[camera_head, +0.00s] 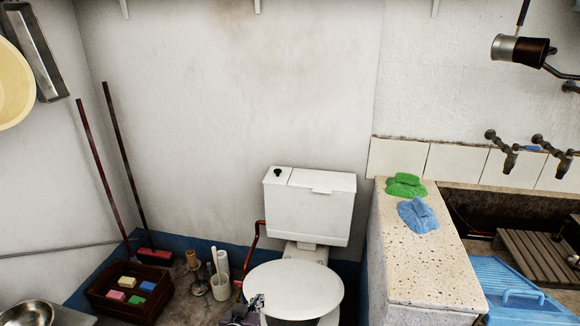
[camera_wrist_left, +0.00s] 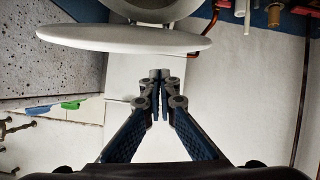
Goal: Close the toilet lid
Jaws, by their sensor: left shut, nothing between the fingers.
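The white toilet stands at the lower middle of the head view, with its cistern (camera_head: 309,207) against the wall. Its round white lid (camera_head: 298,288) lies about level over the bowl; I cannot tell whether it rests fully on it. In the left wrist view, which is upside down, the lid (camera_wrist_left: 120,40) shows nearly edge-on beside the bowl (camera_wrist_left: 155,10). My left gripper (camera_head: 257,303) is at the lid's front left edge, mostly cut off by the frame. Its fingertips (camera_wrist_left: 161,78) are together and empty, close to the lid. My right gripper is not in view.
A stone counter (camera_head: 430,270) with green (camera_head: 405,185) and blue (camera_head: 417,214) cloths stands close on the right. A toilet brush holder (camera_head: 220,285) and a dark crate (camera_head: 128,306) of coloured blocks stand on the left. A red pipe (camera_head: 252,245) runs beside the cistern.

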